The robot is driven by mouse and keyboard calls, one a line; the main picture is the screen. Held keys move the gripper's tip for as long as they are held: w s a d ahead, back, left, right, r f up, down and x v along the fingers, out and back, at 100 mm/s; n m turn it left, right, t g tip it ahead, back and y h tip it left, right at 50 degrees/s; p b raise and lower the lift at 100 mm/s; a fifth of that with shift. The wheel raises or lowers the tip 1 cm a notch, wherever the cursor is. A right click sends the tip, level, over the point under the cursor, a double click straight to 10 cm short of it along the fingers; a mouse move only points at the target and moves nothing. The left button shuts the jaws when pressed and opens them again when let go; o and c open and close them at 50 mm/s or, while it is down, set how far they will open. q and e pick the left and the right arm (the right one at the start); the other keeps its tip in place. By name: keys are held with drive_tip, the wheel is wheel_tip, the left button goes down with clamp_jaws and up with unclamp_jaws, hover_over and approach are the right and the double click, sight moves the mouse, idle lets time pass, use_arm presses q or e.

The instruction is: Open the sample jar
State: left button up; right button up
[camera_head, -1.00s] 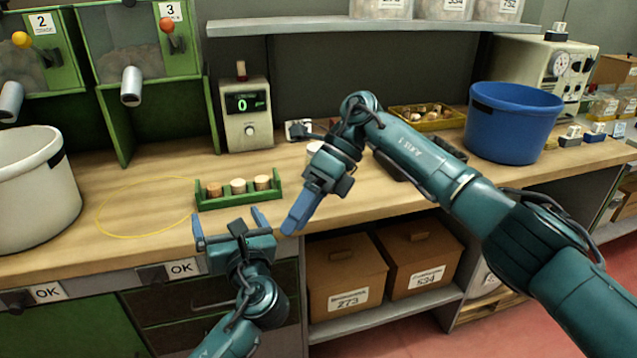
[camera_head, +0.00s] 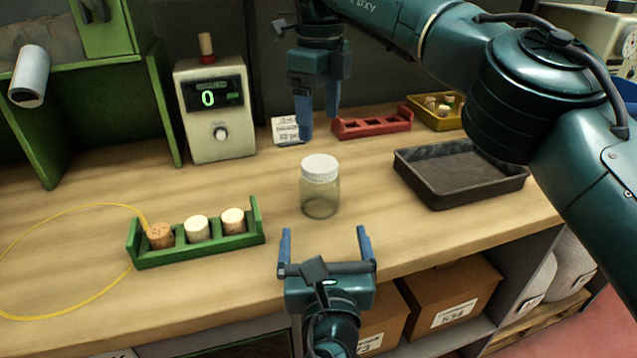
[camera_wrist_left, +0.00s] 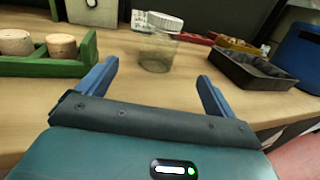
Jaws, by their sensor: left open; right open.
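The sample jar (camera_head: 320,186) is clear glass with a white ribbed lid (camera_head: 320,168). It stands upright on the wooden bench with the lid on it. The jar also shows in the left wrist view (camera_wrist_left: 157,52), ahead of the fingers and between them. My left gripper (camera_head: 326,240) is open and empty at the bench's front edge, just in front of the jar and apart from it. My right gripper (camera_head: 319,122) points down with its blue fingers, behind and above the jar, touching nothing that I can see.
A green rack (camera_head: 195,250) with three corks stands left of the jar. A dark tray (camera_head: 460,185) lies to the right. A red rack (camera_head: 372,127), a yellow bin (camera_head: 415,110), a small card (camera_head: 286,131) and a meter reading 0 (camera_head: 215,140) stand behind. A yellow loop (camera_head: 60,312) marks the left bench.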

sight(321, 199)
use_arm(q)
drive_tip(key=shift+w, duration=0.5)
use_arm(e)
drive_tip(key=shift+s, duration=0.15)
use_arm(q)
drive_tip(key=w, duration=1.1)
drive_tip(key=shift+w+a, duration=0.2)
drive_tip(key=shift+a, duration=0.15)
drive_tip(key=shift+c, duration=0.2)
